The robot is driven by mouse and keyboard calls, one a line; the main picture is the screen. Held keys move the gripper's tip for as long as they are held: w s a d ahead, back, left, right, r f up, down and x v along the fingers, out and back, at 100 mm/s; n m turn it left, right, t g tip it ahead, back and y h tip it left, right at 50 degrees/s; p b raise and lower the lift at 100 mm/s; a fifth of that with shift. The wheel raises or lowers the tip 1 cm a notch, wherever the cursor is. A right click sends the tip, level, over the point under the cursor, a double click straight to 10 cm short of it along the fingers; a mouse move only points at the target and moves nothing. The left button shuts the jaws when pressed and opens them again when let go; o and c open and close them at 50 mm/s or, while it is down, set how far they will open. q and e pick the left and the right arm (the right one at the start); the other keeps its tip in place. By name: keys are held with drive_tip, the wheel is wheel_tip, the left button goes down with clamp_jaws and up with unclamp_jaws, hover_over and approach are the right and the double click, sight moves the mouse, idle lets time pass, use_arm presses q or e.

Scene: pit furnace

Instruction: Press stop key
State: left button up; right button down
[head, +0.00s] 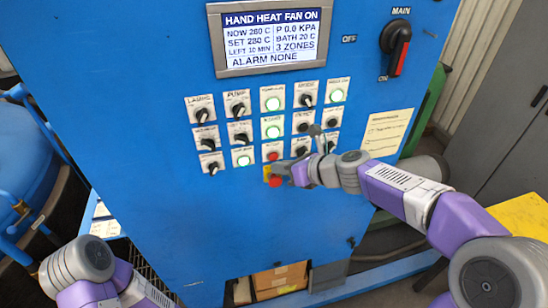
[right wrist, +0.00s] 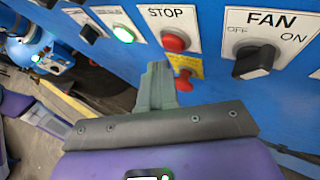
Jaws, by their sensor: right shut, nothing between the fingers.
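The stop key is a red round button on a white plate marked STOP (right wrist: 174,41) in the right wrist view. In the head view the stop key (head: 273,156) is in the bottom row of the panel. My right gripper (head: 282,168) is shut and empty, just below and right of the stop key in the head view. In the right wrist view its closed fingertips (right wrist: 158,68) point at the panel a little below and left of the button. I cannot tell whether they touch anything. My left gripper is out of view; only part of that arm shows.
A second red button on a yellow plate (right wrist: 185,80) sits just below the stop key. The FAN knob (right wrist: 253,62) is to its right and a lit green key (right wrist: 124,34) to its left. Above, the display (head: 272,38) reads HAND HEAT FAN ON, ALARM NONE. The main switch (head: 396,45) is upper right.

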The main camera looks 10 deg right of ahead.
drive_tip(key=shift+w, duration=0.2)
drive_tip(key=shift+w, duration=0.25)
drive_tip(key=shift+w+p, duration=0.35)
drive_tip(key=shift+p, duration=0.1)
idle(0.7)
drive_tip(key=shift+s, duration=0.8)
drive_tip(key=s, duration=0.5)
drive_tip(key=shift+d, duration=0.1)
idle(0.3)
idle(0.6)
